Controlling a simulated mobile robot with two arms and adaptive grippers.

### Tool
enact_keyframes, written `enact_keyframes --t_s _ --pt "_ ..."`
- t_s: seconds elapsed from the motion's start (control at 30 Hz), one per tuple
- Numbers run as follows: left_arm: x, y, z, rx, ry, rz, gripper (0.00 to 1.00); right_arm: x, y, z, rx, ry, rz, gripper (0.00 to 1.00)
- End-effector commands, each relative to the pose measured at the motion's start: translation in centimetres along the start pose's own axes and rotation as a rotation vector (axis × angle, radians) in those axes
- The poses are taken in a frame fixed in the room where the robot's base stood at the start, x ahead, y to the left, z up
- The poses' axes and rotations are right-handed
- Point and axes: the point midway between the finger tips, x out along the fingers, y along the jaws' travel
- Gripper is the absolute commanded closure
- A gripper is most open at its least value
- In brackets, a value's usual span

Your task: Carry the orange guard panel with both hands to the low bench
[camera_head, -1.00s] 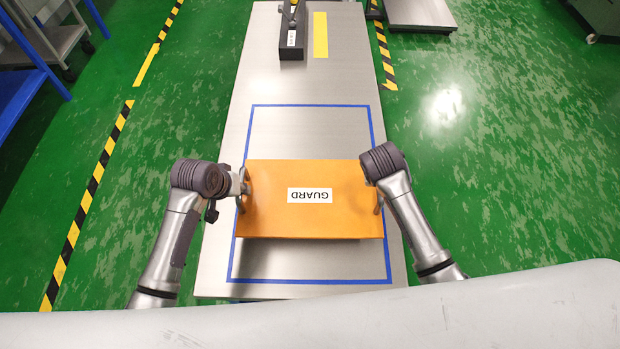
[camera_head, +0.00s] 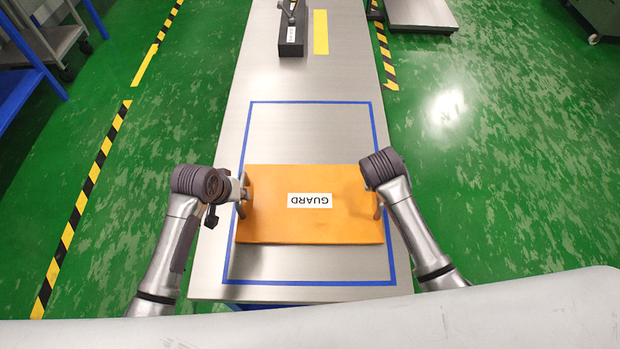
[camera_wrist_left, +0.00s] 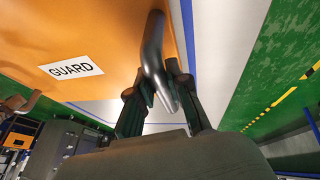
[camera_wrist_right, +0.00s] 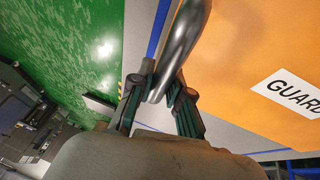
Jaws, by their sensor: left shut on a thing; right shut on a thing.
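The orange guard panel (camera_head: 310,228) lies level over the low bench (camera_head: 310,85), within the blue outlined rectangle, with its GUARD label facing up and reading upside down in the head view. I cannot tell whether it touches the bench top. My left gripper (camera_head: 244,192) is shut on the grey handle at the panel's left end; the handle also shows in the left wrist view (camera_wrist_left: 153,50). My right gripper (camera_head: 377,203) is shut on the handle at the right end, and that handle shows in the right wrist view (camera_wrist_right: 182,45).
A dark block with a lever (camera_head: 291,35) stands at the bench's far end beside a yellow strip (camera_head: 320,33). Striped floor tape (camera_head: 80,205) runs along the left. A grey cart (camera_head: 45,40) stands far left, a low platform (camera_head: 420,14) far right. Green floor is clear on both sides.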

Motion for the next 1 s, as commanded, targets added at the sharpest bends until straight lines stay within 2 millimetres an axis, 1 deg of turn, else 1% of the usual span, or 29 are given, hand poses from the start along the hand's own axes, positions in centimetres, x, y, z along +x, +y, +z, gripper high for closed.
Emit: enact_keyframes --t_s 0.1,0.13,0.27,0.53,0.67,0.77,1.0 --pt "0.7 -0.1 0.1 0.001 0.007 0.002 1.00 0.7 -0.2 0.1 0.001 0.006 0.000 1.00" --pt "0.7 -0.1 0.3 0.000 0.001 0.000 0.80 0.7 -0.1 0.3 0.000 0.001 0.000 0.80" --pt "0.6 -0.1 0.2 0.000 0.000 0.000 0.58 0.6 -0.1 0.2 0.000 0.000 0.000 0.58" --pt "0.5 -0.1 0.2 0.000 0.000 0.000 0.58 0.6 -0.1 0.2 0.000 0.000 0.000 0.58" --pt "-0.1 -0.1 0.2 0.000 0.002 0.000 0.58 0.6 -0.1 0.2 0.000 0.000 0.000 0.58" --pt "-1.6 -0.2 0.1 0.002 0.003 0.000 0.58 0.6 -0.1 0.2 0.000 0.000 0.000 0.58" --pt "-6.8 -0.2 0.1 0.001 0.004 0.000 0.58 0.6 -0.1 0.2 0.000 0.000 0.000 0.58"
